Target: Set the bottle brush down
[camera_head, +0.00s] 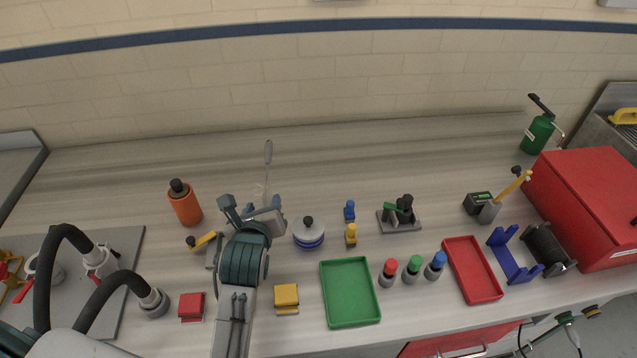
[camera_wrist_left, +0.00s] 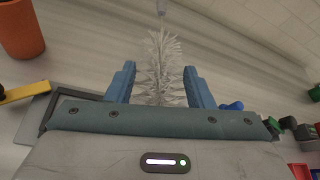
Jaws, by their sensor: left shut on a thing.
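My left gripper (camera_head: 251,203) reaches over the counter (camera_head: 330,150) from the front. It is shut on the bottle brush (camera_head: 268,153), whose thin shaft and small end loop extend away toward the wall. In the left wrist view the brush's white bristles (camera_wrist_left: 162,68) fill the space between the blue fingers of the left gripper (camera_wrist_left: 159,72). I cannot tell whether the brush touches the counter. In the head view the gripper hides part of the bristles. My right gripper is not in view.
An orange bottle (camera_head: 185,205) stands left of the gripper, and a round grey-and-blue container (camera_head: 309,236) stands right. A yellow-handled tool (camera_head: 203,241) lies close by. A green tray (camera_head: 349,292) and red tray (camera_head: 473,270) are nearer the front. The counter toward the wall is clear.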

